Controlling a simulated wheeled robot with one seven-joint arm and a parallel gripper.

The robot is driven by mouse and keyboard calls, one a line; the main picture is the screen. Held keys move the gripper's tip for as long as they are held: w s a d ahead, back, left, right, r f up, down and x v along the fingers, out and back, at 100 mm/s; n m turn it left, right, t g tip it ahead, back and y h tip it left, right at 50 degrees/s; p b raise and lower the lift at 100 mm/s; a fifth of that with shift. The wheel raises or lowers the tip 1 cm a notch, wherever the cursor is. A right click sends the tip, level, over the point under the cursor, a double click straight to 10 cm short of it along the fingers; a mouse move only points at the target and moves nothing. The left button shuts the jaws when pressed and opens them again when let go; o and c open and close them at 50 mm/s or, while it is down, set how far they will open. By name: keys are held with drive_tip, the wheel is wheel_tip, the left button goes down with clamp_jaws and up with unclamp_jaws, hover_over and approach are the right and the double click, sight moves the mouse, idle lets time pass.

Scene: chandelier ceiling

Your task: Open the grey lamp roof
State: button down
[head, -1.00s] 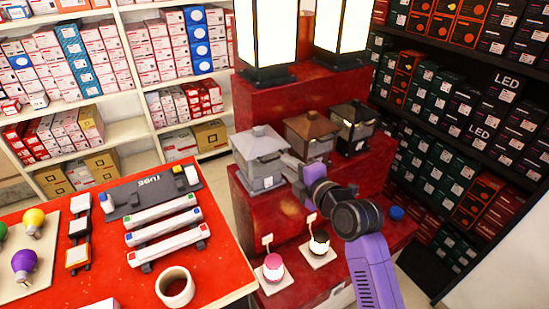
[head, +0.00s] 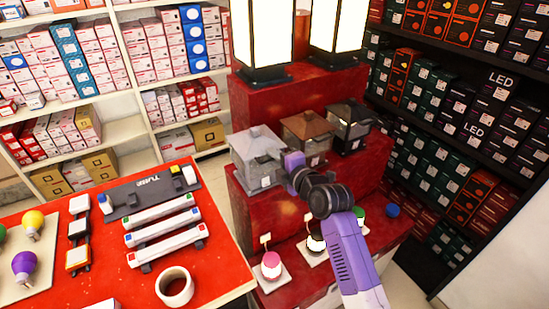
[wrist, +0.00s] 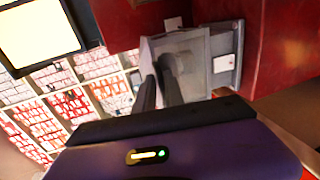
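The grey lamp (head: 257,158) stands at the left of a row on a red stepped stand. Its grey roof (head: 255,138) sits on top of the body. My gripper (head: 288,168) is at the lamp's right side, its fingers largely hidden in the head view. In the wrist view the grey lamp (wrist: 205,50) fills the upper middle. My gripper's two dark fingers (wrist: 157,75) point at it, a narrow gap between them, with nothing seen held. I cannot tell whether they touch the lamp.
A brown-roofed lamp (head: 306,130) and a dark lamp (head: 350,123) stand to the right. Tall lit lanterns (head: 262,35) rise behind. Small round lamps, including a pink one (head: 271,263), sit on the lower step. A red table (head: 215,275) is at the left.

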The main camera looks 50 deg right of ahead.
drive_tip(key=shift+s+f, duration=0.15)
drive_tip(key=shift+f, duration=0.4)
idle(0.9)
drive_tip(key=shift+r, duration=0.35)
